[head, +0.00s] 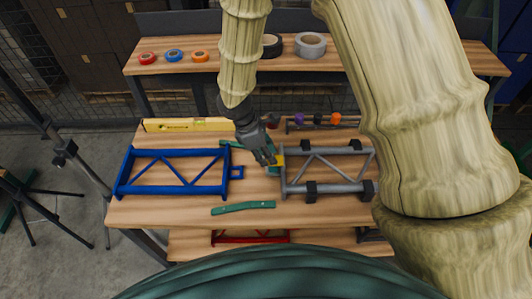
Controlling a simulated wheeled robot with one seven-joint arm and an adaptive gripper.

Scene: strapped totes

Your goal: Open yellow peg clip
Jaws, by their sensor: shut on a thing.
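The yellow peg clip (280,161) is a small yellow piece at the left end of the grey truss frame (335,188) on the wooden workbench. My gripper (270,161) reaches down from above, with its fingertips at the clip. It is shut on the clip, and the fingers hide part of it. A small teal part (273,171) sits just below the fingertips. Whether the clip is open or closed is too small to tell.
A blue truss frame (125,174) lies left. A green bar (243,208) lies in front, a yellow level (188,125) behind. Dark clamps (310,187) hold the grey frame. Tape rolls (310,44) stand on the rear shelf. The bench's front left is clear.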

